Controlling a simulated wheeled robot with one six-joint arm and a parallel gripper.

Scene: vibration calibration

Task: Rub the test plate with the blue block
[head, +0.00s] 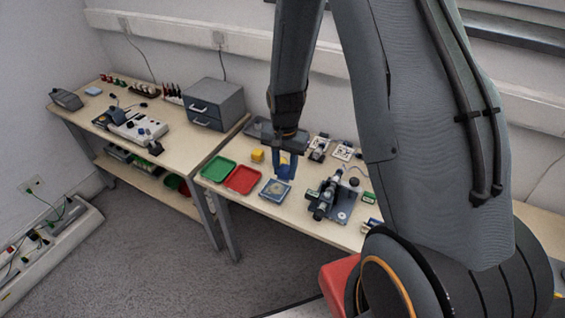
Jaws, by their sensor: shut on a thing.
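My gripper (286,168) hangs down over the front workbench, at the end of the arm that fills the right of the head view. It is shut on the blue block (287,173), which is small and hard to separate from the fingers. A small yellowish patch shows between the jaws. The test plate (275,191) is a square blue-grey plate with a paler middle, lying near the bench's front edge. The block is just above or behind the plate; I cannot tell whether they touch.
A red tray (243,180) and a green tray (218,169) lie left of the plate. A dark microscope-like device (327,198) stands close to the right. A grey drawer cabinet (214,104) stands on the left bench.

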